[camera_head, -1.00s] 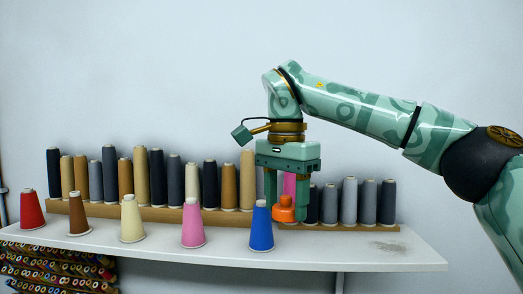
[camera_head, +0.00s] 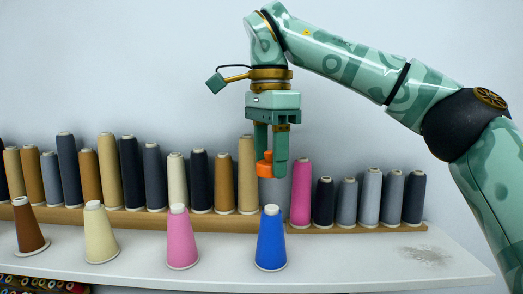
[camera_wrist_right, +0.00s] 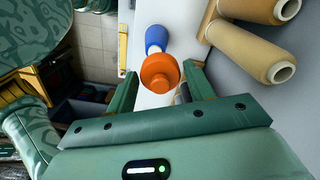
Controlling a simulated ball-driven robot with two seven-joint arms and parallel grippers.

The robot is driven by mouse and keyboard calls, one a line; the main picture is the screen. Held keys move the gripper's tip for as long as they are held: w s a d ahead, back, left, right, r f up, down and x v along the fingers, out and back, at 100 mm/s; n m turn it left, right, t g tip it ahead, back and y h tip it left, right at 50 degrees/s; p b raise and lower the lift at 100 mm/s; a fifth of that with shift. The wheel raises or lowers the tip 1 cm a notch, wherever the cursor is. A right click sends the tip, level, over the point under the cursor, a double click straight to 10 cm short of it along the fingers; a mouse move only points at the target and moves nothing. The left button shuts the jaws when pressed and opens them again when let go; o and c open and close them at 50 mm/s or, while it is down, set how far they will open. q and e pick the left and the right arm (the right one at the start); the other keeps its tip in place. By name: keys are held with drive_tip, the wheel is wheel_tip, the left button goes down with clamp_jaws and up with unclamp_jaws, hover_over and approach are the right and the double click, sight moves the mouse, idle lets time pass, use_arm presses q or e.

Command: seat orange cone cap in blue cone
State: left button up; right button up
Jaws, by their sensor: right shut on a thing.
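The orange cone cap (camera_head: 264,164) is held between the fingers of my right gripper (camera_head: 271,160), which points down. The cap also shows between the fingertips in the right wrist view (camera_wrist_right: 159,73). The blue cone (camera_head: 271,240) stands upright on the white shelf, below the cap, with its pale top uncovered. The cap is apart from the cone, with a clear gap between them. In the right wrist view the blue cone (camera_wrist_right: 156,38) shows just beyond the cap. My left gripper is not in view.
A pink cone (camera_head: 181,238), a cream cone (camera_head: 100,234) and a brown cone (camera_head: 28,227) stand left on the white shelf (camera_head: 370,268). Behind, a wooden rack (camera_head: 340,229) holds many spools, with a tall pink one (camera_head: 301,192) near my gripper.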

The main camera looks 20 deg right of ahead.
sight(271, 207)
drive_tip(key=shift+s+r, duration=0.25)
drive_tip(key=shift+s, duration=0.45)
drive_tip(key=shift+w+a+f+b, duration=0.1)
drive_tip(key=shift+w+f+b, duration=0.15)
drive_tip(key=shift+f, duration=0.3)
drive_tip(key=shift+w+a+f+b, duration=0.1)
drive_tip(key=shift+w+f+b, duration=0.1)
drive_tip(key=shift+f, duration=0.3)
drive_tip(key=shift+d+f, duration=0.1)
drive_tip(key=shift+f, duration=0.3)
drive_tip(key=shift+s+f+b, duration=0.1)
drive_tip(key=shift+f+b, duration=0.25)
drive_tip(key=shift+s+f, duration=0.15)
drive_tip(key=shift+f, duration=0.35)
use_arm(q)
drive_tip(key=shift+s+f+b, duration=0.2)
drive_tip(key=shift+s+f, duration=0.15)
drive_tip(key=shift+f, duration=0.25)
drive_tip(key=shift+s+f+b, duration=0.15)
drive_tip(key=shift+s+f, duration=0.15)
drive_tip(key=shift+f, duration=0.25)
use_arm(e)
drive_tip(key=shift+f, duration=0.45)
use_arm(q)
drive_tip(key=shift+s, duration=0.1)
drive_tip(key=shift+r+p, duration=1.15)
drive_tip(key=shift+p, duration=0.05)
use_arm(e)
drive_tip(key=shift+r, duration=0.1)
